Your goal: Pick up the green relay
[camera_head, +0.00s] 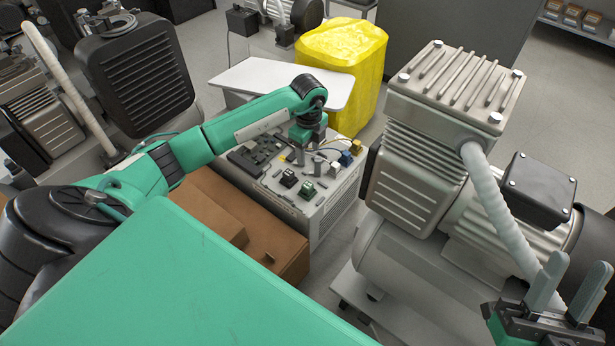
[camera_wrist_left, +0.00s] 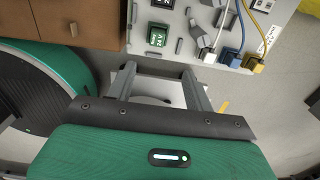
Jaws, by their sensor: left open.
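The green relay (camera_head: 307,190) sits upright on the light grey top panel of a vented box, near its front edge. It also shows in the left wrist view (camera_wrist_left: 157,37), just beyond the fingertips and between their lines. My left gripper (camera_head: 309,160) points down over the panel, behind the green relay in the head view. In the left wrist view its two fingers (camera_wrist_left: 158,72) are apart with nothing between them. My right gripper (camera_head: 568,285) is at the lower right, fingers apart and empty, away from the panel.
A black relay (camera_head: 288,178) stands close beside the green one. Blue, white and yellow plugs with cables (camera_head: 346,158) are at the panel's right.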

